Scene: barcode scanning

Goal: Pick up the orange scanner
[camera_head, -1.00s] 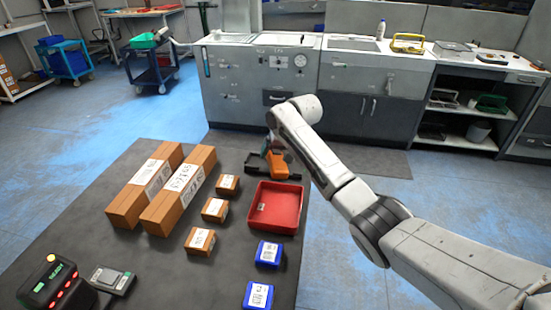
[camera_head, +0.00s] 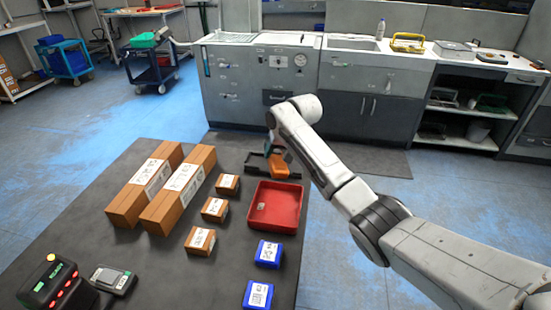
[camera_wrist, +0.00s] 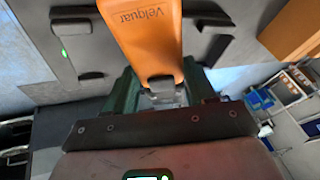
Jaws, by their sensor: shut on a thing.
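The orange scanner (camera_head: 279,168) is at the far end of the dark table, over or beside a black holder (camera_head: 257,159). In the wrist view the scanner (camera_wrist: 145,32) is an orange body with dark lettering, extending up from between my fingers. My gripper (camera_wrist: 163,88) is shut on its near end. The holder's dark pads (camera_wrist: 77,76) show around it. In the head view my arm partly hides the gripper, and I cannot tell whether the scanner still touches the holder.
A red tray (camera_head: 275,227) stands just in front of the holder. Small brown boxes (camera_head: 214,209), long brown boxes (camera_head: 180,190) and blue boxes (camera_head: 268,254) lie on the table. A dark device with red buttons (camera_head: 55,285) is at the near left.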

